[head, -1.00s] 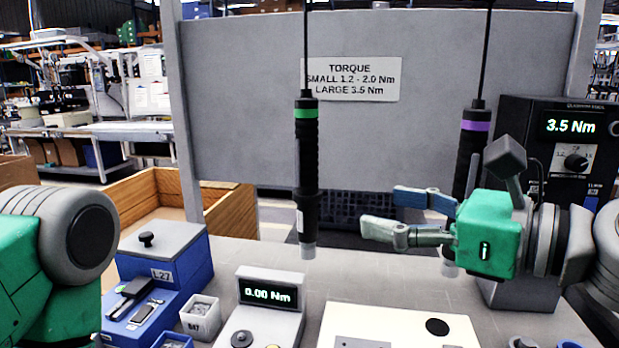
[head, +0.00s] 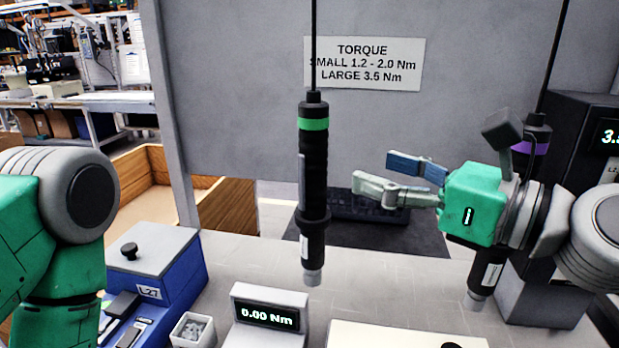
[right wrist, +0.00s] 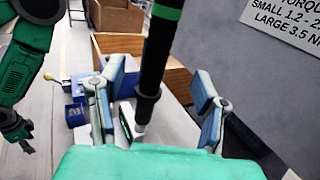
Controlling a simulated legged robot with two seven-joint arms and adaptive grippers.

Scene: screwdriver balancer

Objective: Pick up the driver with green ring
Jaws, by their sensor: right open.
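The driver with the green ring (head: 313,190) hangs upright on a black cable near the middle of the head view. In the right wrist view the driver (right wrist: 154,62) stands between the two open fingers, farther off than their tips. My right gripper (head: 372,177) is open and empty to the right of the driver, its fingers pointing left toward it, apart from it. The right gripper also shows in the right wrist view (right wrist: 160,88). A second driver with a purple ring (head: 486,262) hangs behind my right gripper, partly hidden.
A torque display (head: 266,318) reading 0.00 Nm stands below the driver. A blue box (head: 158,262) marked L27 and a small white bin (head: 192,330) are at lower left. A black controller (head: 569,140) stands at the right. A grey panel (head: 232,105) rises behind.

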